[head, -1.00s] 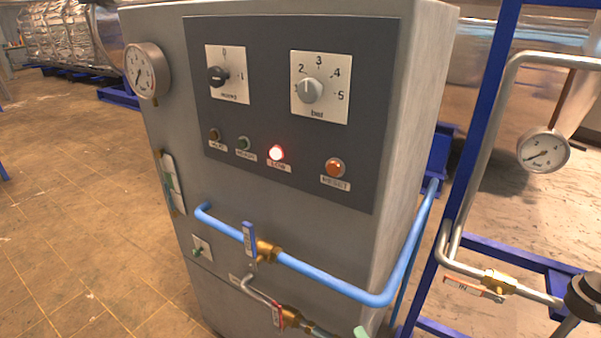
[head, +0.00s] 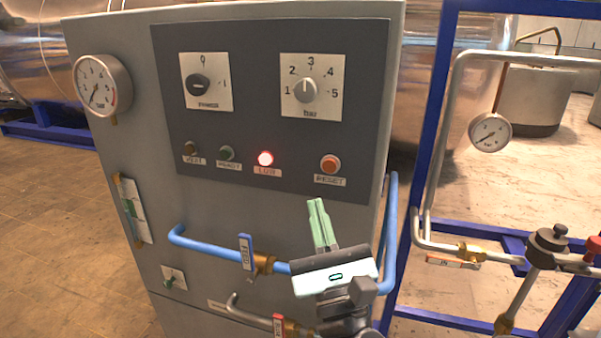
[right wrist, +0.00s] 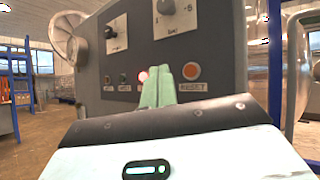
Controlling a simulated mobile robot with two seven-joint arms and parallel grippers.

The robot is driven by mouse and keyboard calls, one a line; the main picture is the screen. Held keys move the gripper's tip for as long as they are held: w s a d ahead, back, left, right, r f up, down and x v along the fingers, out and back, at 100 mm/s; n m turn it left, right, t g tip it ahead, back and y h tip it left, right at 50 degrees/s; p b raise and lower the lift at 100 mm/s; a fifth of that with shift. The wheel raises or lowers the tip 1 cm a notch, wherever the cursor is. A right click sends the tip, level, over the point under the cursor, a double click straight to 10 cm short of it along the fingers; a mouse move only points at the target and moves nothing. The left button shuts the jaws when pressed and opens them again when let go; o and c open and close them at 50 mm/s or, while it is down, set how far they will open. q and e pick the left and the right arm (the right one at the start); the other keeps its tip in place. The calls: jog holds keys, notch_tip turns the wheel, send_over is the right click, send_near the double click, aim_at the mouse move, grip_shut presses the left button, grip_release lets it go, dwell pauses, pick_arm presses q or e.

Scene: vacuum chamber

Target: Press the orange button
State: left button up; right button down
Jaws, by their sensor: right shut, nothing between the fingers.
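The orange button (head: 331,164) sits on the dark panel of the grey cabinet, above a label reading RESET. It also shows in the right wrist view (right wrist: 191,71), just right of and above my fingertips. My right gripper (head: 318,203) is shut and empty, with its green fingers pointing up towards the panel, below the orange button and apart from it in the head view. The shut fingers also show in the right wrist view (right wrist: 172,76). My left gripper is not in view.
Left of the button are a lit red lamp (head: 265,158), a green lamp (head: 227,153) and a dark one (head: 191,148). Two knobs sit above. A blue pipe (head: 205,247) with a blue valve handle (head: 246,251) runs below. A blue frame (head: 436,120) stands at the right.

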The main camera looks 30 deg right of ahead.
jog(key=shift+w+a+r+m+h, duration=0.1)
jog(key=shift+a+r+m+h, duration=0.2)
jog(key=shift+m, duration=0.25)
jog(key=shift+w+a+r+m+h, duration=0.1)
jog(key=shift+r+m+h, duration=0.1)
jog(key=shift+r+m, duration=0.25)
jog(key=shift+d+f, duration=0.1)
jog(key=shift+d, duration=0.05)
send_near(325, 161)
jog(key=shift+w+d+r, duration=0.1)
jog(key=shift+w+r, duration=1.75)
jog(key=shift+r, duration=0.05)
jog(key=shift+w+d, duration=0.15)
jog(key=shift+w+d, duration=0.15)
jog(key=shift+d, duration=0.05)
jog(key=shift+w+d, duration=0.3)
jog(key=shift+d, duration=0.05)
dwell(1.1)
jog(key=shift+s+a, duration=0.1)
jog(key=shift+a, duration=0.05)
dwell(0.3)
jog(key=shift+s+a+p, duration=0.3)
jog(key=shift+s+a, duration=0.2)
jog(key=shift+a, duration=0.05)
